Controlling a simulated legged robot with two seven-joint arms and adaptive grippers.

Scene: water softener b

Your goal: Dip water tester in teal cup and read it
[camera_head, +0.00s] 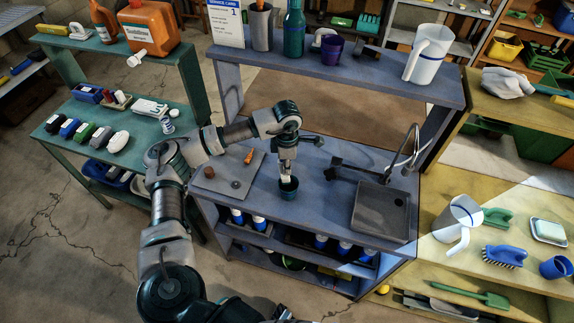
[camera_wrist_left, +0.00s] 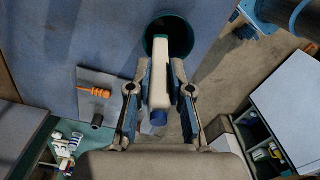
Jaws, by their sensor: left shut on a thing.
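The teal cup (camera_head: 288,191) stands on the blue-grey workbench near its front edge. My left gripper (camera_head: 287,169) is above the cup, pointing down, shut on the white water tester (camera_head: 286,179). In the left wrist view the tester (camera_wrist_left: 161,70), white with a blue end, sits between the two fingers (camera_wrist_left: 160,95). Its far end overlaps the dark mouth of the teal cup (camera_wrist_left: 184,22). My right gripper is not in view.
A grey sink (camera_head: 381,212) with a tall faucet (camera_head: 410,148) is to the right. A grey plate (camera_head: 226,178) with an orange-handled tool (camera_head: 249,156) lies left of the cup. An upper shelf (camera_head: 345,72) with a white pitcher (camera_head: 428,55) spans behind.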

